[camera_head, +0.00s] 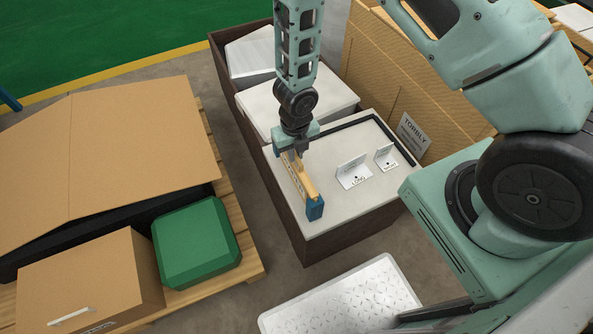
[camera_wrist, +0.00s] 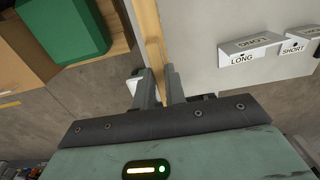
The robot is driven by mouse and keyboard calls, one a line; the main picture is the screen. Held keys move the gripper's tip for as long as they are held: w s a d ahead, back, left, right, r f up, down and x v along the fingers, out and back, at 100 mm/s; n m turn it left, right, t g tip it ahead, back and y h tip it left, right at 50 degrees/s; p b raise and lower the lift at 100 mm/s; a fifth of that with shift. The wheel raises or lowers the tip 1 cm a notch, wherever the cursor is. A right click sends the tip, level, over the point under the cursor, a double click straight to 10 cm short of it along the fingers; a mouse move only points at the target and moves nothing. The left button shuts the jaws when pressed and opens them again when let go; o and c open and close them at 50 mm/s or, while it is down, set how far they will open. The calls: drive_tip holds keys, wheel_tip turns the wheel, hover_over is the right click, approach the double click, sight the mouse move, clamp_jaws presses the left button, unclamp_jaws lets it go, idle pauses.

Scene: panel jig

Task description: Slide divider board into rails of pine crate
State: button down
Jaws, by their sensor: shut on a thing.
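My gripper (camera_head: 294,147) is shut on a narrow, pine-coloured board (camera_head: 302,180), which I take for the divider board. It is at the left edge of a pale bench top, with a blue part (camera_head: 315,208) at its near end and another blue part by my gripper. In the wrist view my gripper's fingers (camera_wrist: 161,84) stand on either side of the board (camera_wrist: 153,38), which runs away from them. Whether the board rests on the top or is held above it, I cannot tell. I cannot make out a pine crate with rails in either view.
The pale top (camera_head: 340,215) has LONG (camera_head: 353,174) and SHORT (camera_head: 386,157) signs. Cardboard panels (camera_head: 400,100) lean behind, with a TORBLY label. A pallet (camera_head: 240,235) at left holds cartons and a green box (camera_head: 196,242). A metal step (camera_head: 345,300) stands in front. Bare floor lies between.

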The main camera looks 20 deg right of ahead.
drive_tip(key=shift+r, duration=0.3)
wheel_tip(320, 180, up, 11)
drive_tip(key=p, duration=1.1)
drive_tip(key=shift+f, duration=0.15)
idle(0.8)
